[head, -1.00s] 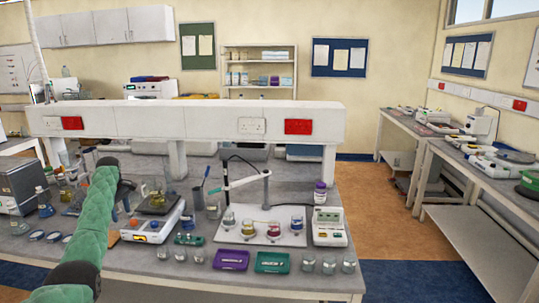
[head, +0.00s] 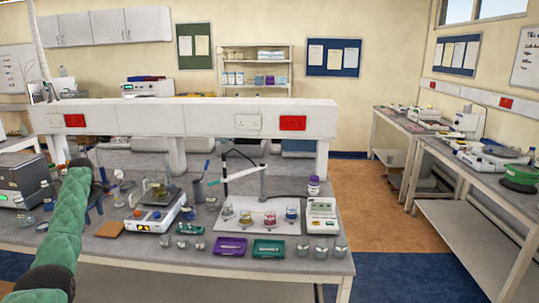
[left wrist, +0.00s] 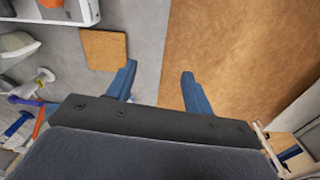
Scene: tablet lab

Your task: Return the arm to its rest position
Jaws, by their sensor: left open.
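My left arm (head: 61,228) comes in from the lower left in its green sleeve and is bent at a black joint over the left part of the bench. My left gripper (head: 95,215) is small and partly hidden behind the arm there, left of the balance. In the left wrist view the two blue fingers of the left gripper (left wrist: 158,72) stand apart with nothing between them. My right gripper is not in view.
The bench (head: 215,277) carries a balance (head: 153,219), a white stirrer plate with flasks, a purple tray (head: 230,246), a green tray (head: 268,249) and several beakers. A tan square mat (left wrist: 104,48) lies near the gripper. Open floor (head: 385,275) is at the right.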

